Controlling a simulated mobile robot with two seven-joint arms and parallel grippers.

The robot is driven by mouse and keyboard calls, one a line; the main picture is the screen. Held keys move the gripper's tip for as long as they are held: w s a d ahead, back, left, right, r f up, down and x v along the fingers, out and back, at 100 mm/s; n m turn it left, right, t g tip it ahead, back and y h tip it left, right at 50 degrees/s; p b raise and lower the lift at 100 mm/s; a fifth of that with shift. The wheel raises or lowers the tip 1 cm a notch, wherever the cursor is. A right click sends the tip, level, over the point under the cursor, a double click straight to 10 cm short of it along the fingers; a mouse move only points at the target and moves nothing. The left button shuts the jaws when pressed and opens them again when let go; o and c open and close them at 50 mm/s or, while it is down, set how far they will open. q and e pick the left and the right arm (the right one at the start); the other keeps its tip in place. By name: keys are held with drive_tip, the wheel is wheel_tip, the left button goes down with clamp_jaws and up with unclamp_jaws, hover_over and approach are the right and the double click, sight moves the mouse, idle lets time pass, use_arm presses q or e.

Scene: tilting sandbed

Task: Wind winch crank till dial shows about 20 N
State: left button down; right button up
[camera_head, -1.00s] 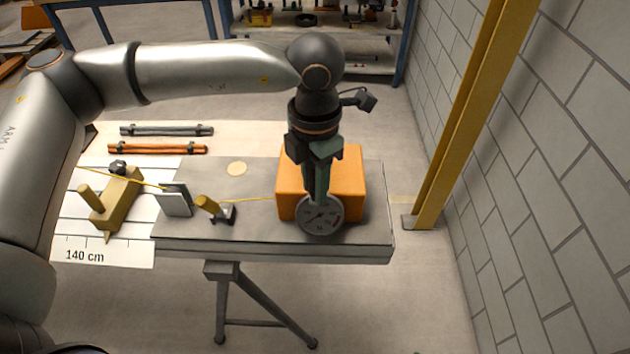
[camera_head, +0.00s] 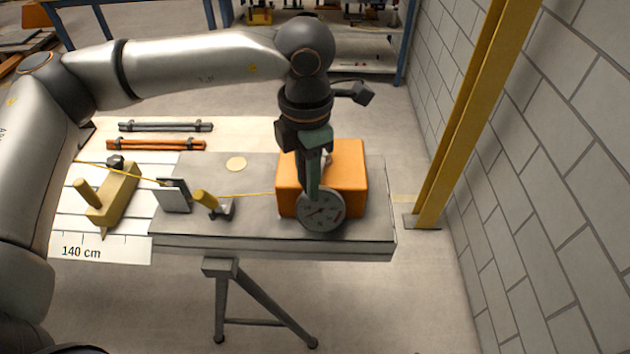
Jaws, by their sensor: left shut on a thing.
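The winch is an orange box (camera_head: 350,180) on the grey bed, with a round grey dial (camera_head: 321,211) on its front. The dial's needle seems to point to the lower left; its figures are too small to read. A yellow cord (camera_head: 246,195) runs left from the box. My left gripper (camera_head: 314,188) points down over the box, just above and behind the dial, and is shut. It appears to hold the crank handle, which the fingers mostly hide. A small pale part (camera_head: 327,158) shows beside the fingers. My right gripper is out of view.
A yellow-topped post (camera_head: 206,198), a grey upright plate (camera_head: 173,195) and a yellow block with a peg (camera_head: 114,195) stand left of the winch.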

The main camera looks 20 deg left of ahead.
use_arm(q)
drive_tip(key=shift+w+a+f+m+b, duration=0.1)
drive_tip(key=shift+a+m+b, duration=0.5)
drive_tip(key=shift+a, duration=0.05)
drive_tip(key=shift+w+a+f+m+b, duration=0.1)
drive_tip(key=shift+a+m+b, duration=0.5)
drive_tip(key=shift+a+r, duration=0.35)
drive_tip(key=shift+a, duration=0.1)
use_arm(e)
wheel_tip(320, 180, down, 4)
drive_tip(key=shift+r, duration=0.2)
use_arm(q)
drive_tip(key=c, duration=0.6)
unclamp_jaws()
drive_tip(key=shift+f, duration=0.1)
drive_tip(key=shift+d, duration=0.1)
wheel_tip(320, 180, up, 12)
drive_tip(key=shift+r, duration=0.25)
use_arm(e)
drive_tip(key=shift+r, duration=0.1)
